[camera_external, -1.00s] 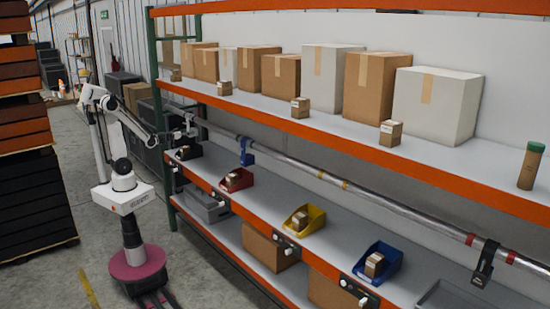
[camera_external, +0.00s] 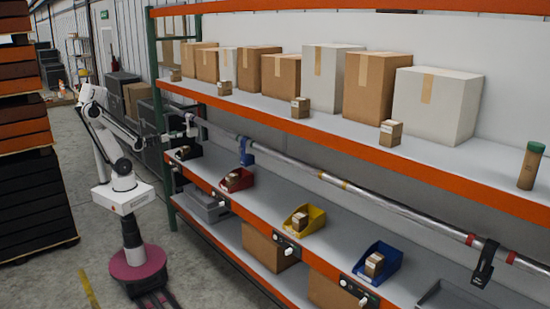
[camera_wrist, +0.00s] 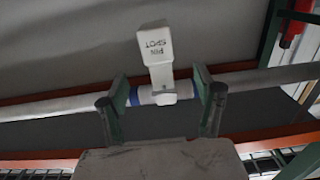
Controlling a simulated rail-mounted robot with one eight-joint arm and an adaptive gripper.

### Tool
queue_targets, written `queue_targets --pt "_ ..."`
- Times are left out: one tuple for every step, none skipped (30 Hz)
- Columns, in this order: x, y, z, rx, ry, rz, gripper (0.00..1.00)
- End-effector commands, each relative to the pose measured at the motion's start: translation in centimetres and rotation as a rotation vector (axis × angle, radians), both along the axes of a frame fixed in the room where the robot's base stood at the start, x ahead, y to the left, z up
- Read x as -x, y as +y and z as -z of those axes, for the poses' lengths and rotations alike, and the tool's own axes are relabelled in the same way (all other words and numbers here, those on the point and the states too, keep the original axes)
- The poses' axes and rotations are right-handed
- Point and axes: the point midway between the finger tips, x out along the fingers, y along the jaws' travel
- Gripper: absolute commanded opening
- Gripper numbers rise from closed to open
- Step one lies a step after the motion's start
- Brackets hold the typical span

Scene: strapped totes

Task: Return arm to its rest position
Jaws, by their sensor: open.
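My gripper (camera_wrist: 160,92) is open in the wrist view, with one dark finger on each side of a white fixture (camera_wrist: 157,62) marked "PIN SPOT", its lettering upside down. The fixture has a blue band and sits on the grey pipe (camera_wrist: 60,109). I cannot tell whether the fingers touch it. In the external view my gripper (camera_external: 189,124) is at the left end of the rack, by the pipe (camera_external: 400,203). My arm (camera_external: 105,125) reaches out to it from the left, bent at the elbow. The fingers are too small there to make out.
The orange-edged rack shelf (camera_external: 335,146) with cardboard boxes is above the pipe. Below are black, red (camera_external: 236,180), yellow (camera_external: 304,219) and blue (camera_external: 378,263) bins. A blue clamp (camera_external: 246,151) and a black clamp (camera_external: 485,263) hang on the pipe.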

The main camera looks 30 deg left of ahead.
Motion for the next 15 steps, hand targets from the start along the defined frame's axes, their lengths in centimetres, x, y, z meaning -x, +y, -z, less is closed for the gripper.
queue_targets --pt "-0.1 0.6 -0.2 0.003 -0.001 -0.022 0.65" --pt "-0.2 1.1 -0.3 0.002 -0.002 -0.040 0.65" --pt "-0.4 2.1 -0.5 0.003 -0.001 -0.074 0.65" --pt "-0.6 2.9 -0.6 0.003 0.001 -0.106 0.65" --pt "-0.8 3.9 -0.7 0.002 0.006 -0.142 0.65" --pt "-1.0 5.4 -0.8 0.000 0.018 -0.194 0.65" --pt "-1.1 6.5 -0.7 -0.004 0.031 -0.235 0.65" --pt "-1.1 7.7 -0.6 -0.008 0.050 -0.276 0.65" --pt "-1.1 9.3 -0.2 -0.015 0.079 -0.330 0.65" --pt "-0.9 10.3 0.1 -0.021 0.105 -0.366 0.65" --pt "-0.7 11.3 0.5 -0.028 0.135 -0.400 0.65" --pt "-0.4 12.6 1.1 -0.038 0.180 -0.442 0.65" --pt "-0.1 13.4 1.7 -0.046 0.216 -0.468 0.65" --pt "0.3 14.1 2.2 -0.052 0.255 -0.490 0.65" --pt "0.9 15.0 3.1 -0.064 0.312 -0.516 0.65"
